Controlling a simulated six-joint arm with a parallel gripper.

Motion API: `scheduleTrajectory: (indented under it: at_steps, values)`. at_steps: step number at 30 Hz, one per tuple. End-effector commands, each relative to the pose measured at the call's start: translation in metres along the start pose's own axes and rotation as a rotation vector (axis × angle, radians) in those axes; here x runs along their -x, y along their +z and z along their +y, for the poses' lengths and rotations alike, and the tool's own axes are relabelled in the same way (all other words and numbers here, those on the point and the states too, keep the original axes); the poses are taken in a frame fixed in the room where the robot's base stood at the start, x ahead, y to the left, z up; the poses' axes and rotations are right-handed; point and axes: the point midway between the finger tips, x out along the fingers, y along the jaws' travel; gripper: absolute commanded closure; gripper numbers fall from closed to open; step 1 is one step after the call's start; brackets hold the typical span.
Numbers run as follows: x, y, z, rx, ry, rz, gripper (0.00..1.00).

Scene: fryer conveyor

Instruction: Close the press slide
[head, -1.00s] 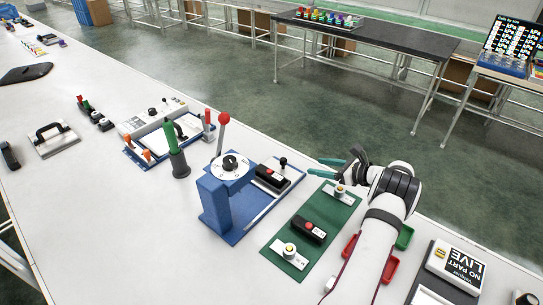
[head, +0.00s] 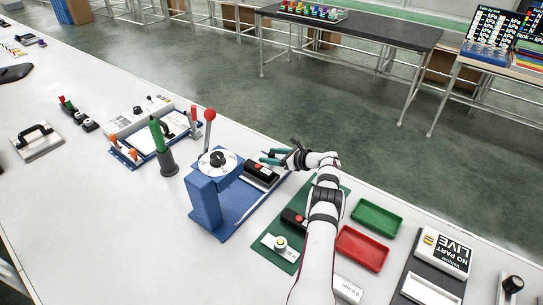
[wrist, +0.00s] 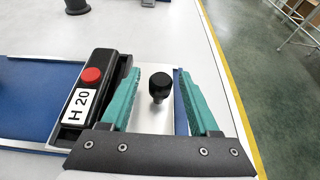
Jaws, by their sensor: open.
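The blue press (head: 207,205) stands on the white bench, with a round white dial top and a red-knobbed lever (head: 209,116). Its slide carries a black block with a red button (head: 262,172), labelled H 20 in the wrist view (wrist: 92,95). A black knob (wrist: 159,84) stands on a pale plate beside the block; in the head view my gripper hides it. My gripper (head: 265,157) is over the right end of the slide. In the wrist view its teal fingers (wrist: 158,88) are spread either side of the knob, with gaps showing on both sides.
A green mat (head: 282,253) with a second black block and a yellow-topped piece lies right of the press. Green (head: 377,218) and red (head: 361,248) trays lie right of my arm. The bench's far edge runs close beyond my gripper.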

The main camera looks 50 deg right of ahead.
Motion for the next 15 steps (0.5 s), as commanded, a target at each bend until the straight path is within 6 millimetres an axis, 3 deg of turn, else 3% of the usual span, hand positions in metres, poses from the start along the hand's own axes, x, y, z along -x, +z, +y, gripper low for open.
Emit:
scheduleTrajectory:
  at_steps: [2, 12, 15]
  values:
    - [0.0002, 0.0001, -0.0001, 0.0, 0.0, 0.0, 0.42]
    - [0.0005, 0.0002, -0.0003, 0.001, 0.0, 0.0, 1.0]
    - [0.0006, 0.0002, -0.0003, 0.001, 0.0, 0.0, 1.0]
